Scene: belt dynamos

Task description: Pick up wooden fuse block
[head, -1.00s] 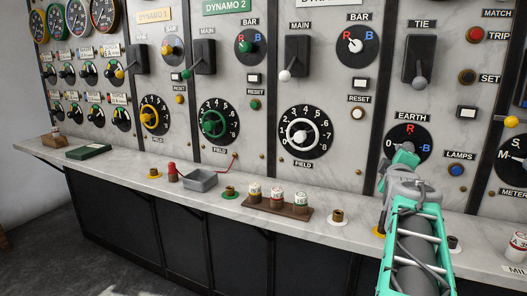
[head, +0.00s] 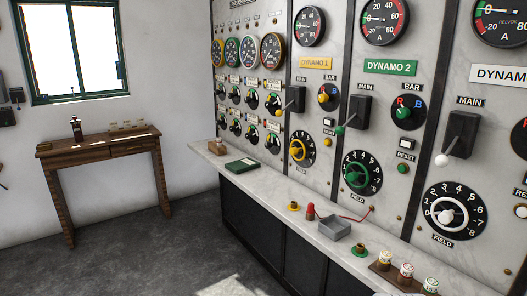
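A dark wooden block (head: 394,278) holding white, cylindrical, fuse-like pieces lies on the marble shelf (head: 262,189) at the lower right. The visible pieces, such as the red-marked one (head: 406,271), stand upright in it. A smaller brown wooden piece (head: 212,148) sits at the far left end of the shelf, too small to make out well. On the wooden desk (head: 95,155), a light wooden rack-like piece (head: 127,127) stands near the back. I cannot tell which of these the task means. My gripper is not in view.
A green book (head: 241,165), yellow socket (head: 293,206), red-topped post (head: 310,211), grey tray (head: 335,229) and green-based socket (head: 359,250) lie along the shelf. A dark bottle (head: 77,128) stands on the desk. The floor between desk and panel is clear.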

